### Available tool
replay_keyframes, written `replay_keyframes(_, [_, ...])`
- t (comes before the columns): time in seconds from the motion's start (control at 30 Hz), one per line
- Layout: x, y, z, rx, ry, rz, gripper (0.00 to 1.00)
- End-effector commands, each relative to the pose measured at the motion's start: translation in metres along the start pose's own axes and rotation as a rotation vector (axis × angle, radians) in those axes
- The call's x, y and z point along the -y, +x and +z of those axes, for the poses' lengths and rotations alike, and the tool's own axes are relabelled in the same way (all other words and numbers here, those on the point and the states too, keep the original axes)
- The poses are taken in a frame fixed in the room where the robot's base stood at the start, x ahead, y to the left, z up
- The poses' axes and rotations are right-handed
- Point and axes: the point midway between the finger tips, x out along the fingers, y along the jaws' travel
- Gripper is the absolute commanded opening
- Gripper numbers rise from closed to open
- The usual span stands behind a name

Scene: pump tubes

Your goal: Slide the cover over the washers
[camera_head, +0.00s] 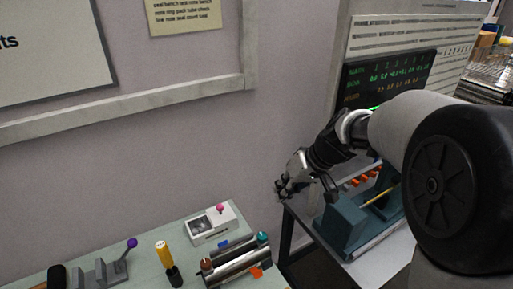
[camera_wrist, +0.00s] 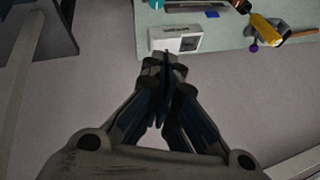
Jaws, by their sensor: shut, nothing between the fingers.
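A white box (camera_head: 208,225) with a pink knob on top sits near the back edge of the pale green bench (camera_head: 140,258). A grey window or opening shows in its top; I cannot tell the cover from the rest of the box, and no washers can be made out. The white box also shows in the wrist view (camera_wrist: 176,40), just beyond my fingertips. My gripper (camera_head: 282,187) is shut and empty, in the air to the right of the white box and apart from it. Its fingertips meet in the wrist view (camera_wrist: 165,62).
Grey tubes (camera_head: 236,264) with teal and orange parts lie on the bench right of a yellow-handled tool (camera_head: 164,254). A grey stand (camera_head: 112,268) with a purple knob is at left. A blue-green fixture (camera_head: 342,226) stands on another table at right, below my arm.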

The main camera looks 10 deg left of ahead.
Motion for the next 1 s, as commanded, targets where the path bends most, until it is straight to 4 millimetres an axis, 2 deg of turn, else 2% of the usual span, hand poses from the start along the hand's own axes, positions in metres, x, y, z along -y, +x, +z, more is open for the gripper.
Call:
replay_keyframes(0.03, [-0.005, 0.02, -0.012, 0.004, -0.01, -0.027, 0.0])
replay_keyframes(0.2, [-0.021, 0.084, -0.044, -0.019, -0.057, -0.103, 0.0])
replay_keyframes(0.4, [-0.037, 0.149, -0.061, -0.049, -0.095, -0.162, 0.0])
replay_keyframes(0.53, [-0.042, 0.173, -0.064, -0.063, -0.109, -0.181, 0.0])
replay_keyframes(0.83, [-0.04, 0.206, -0.066, -0.069, -0.117, -0.188, 0.0])
replay_keyframes(1.0, [-0.034, 0.241, -0.067, -0.067, -0.118, -0.188, 0.0])
